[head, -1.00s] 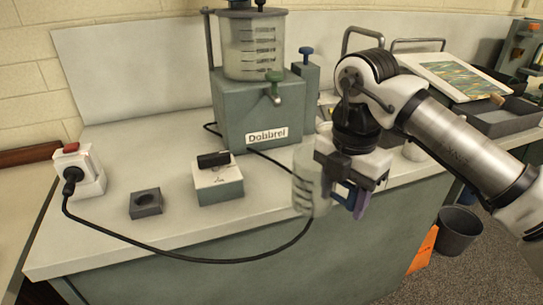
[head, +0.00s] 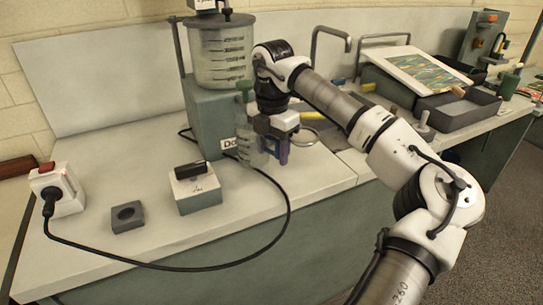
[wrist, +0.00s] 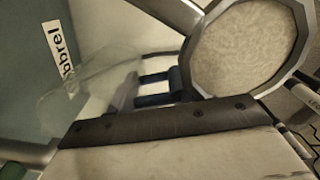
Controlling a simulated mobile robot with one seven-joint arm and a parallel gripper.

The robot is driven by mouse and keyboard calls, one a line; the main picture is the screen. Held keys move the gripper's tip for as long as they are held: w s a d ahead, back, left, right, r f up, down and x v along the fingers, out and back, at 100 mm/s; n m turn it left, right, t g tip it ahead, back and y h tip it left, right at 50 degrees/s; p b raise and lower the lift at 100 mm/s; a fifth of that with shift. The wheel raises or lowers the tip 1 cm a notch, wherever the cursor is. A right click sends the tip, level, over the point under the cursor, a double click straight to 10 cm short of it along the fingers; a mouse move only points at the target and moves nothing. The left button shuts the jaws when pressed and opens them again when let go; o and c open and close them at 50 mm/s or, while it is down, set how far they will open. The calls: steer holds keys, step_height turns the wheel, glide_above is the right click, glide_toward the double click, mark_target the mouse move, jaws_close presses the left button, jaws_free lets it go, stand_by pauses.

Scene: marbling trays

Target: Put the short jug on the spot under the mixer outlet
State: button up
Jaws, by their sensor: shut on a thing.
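The short jug (head: 250,148) is clear and see-through, and my gripper (head: 278,150) is shut on it. It looks upright, just in front of the mixer's base, and partly hides the name label. I cannot tell whether it touches the bench. The mixer (head: 213,110) is a grey-green box with a clear graduated tank on top. Its green outlet tap (head: 244,89) is partly covered by my arm, above the jug. The spot under the outlet is hidden. In the wrist view the jug (wrist: 85,85) shows faintly left of the blue fingers (wrist: 155,90), near the label.
A round-rimmed vessel (wrist: 243,45) is close to my gripper on the right. A switch box (head: 195,187), a small dark block with a round recess (head: 127,216) and a plugged socket (head: 57,190) stand left. A black cable (head: 288,205) loops across the bench front.

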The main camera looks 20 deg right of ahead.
steer(key=shift+w+f+p, duration=0.2)
steer(key=shift+f+p, duration=0.1)
steer(key=shift+f, duration=1.65)
steer(key=o, duration=1.2)
steer(key=shift+o, duration=0.2)
step_height(320, 180, up, 12)
steer(key=shift+r+b, duration=0.2)
steer(key=shift+b, duration=0.25)
